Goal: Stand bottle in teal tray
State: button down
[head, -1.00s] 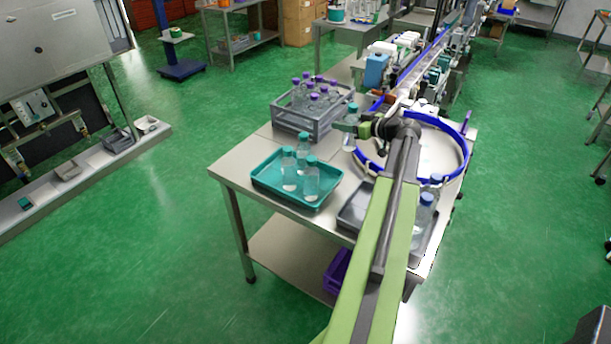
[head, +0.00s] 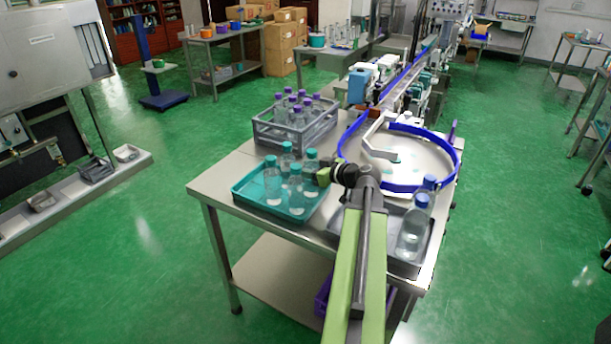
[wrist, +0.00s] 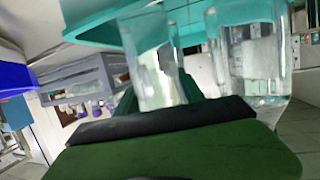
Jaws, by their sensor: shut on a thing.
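The teal tray (head: 245,198) lies on the near left of the steel table. Three clear bottles with teal caps stand in it: one at the back (head: 287,160), one at the left (head: 271,182) and one at the front (head: 296,192). My gripper (head: 319,176) is shut on another teal-capped bottle (head: 311,162), upright at the tray's right side. I cannot tell whether its base touches the tray. The wrist view, seemingly upside down, shows the tray (wrist: 98,22) at the top, two clear bottles and a green gripper finger (wrist: 180,150); which bottle is held there is unclear.
A grey crate (head: 265,135) of purple-capped bottles stands behind the tray. To the right are a round turntable with a blue rail (head: 432,129) and a grey tray (head: 338,222) with blue-capped bottles (head: 413,230). Clear tabletop lies left of the teal tray.

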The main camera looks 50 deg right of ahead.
jog(key=c, duration=0.7)
grip_release()
jog(key=shift+r, duration=0.1)
jog(key=shift+s+r, duration=0.25)
jog(key=p+v, duration=0.2)
jog(key=v, duration=0.5)
jog(key=shift+f, duration=0.1)
